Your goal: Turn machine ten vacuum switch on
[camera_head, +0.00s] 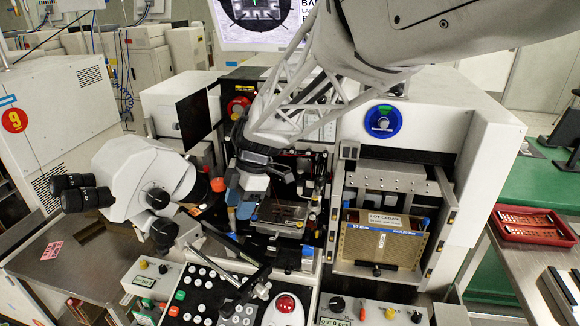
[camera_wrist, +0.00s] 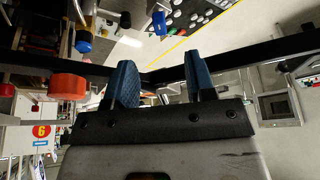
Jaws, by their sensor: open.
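My gripper (camera_head: 238,204) hangs over the middle of the bonding machine, left of the metal work stage (camera_head: 283,214). Its two blue padded fingers are apart with nothing between them, also in the wrist view (camera_wrist: 160,78). I cannot tell which control is the vacuum switch, as labels are too small to read. A control box (camera_head: 152,281) with yellow and green parts stands at the front left. A second box with a black knob (camera_head: 337,304) stands at the front right. Part of the machine behind my gripper is hidden by my arm.
A white microscope (camera_head: 142,178) stands close left of my gripper. A button panel (camera_head: 207,297) and a red-topped trackball (camera_head: 285,304) lie in front. A brown magazine (camera_head: 378,245) sits on the right. A red tray (camera_head: 532,224) rests on the right bench. A red emergency button (camera_head: 238,107) is behind.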

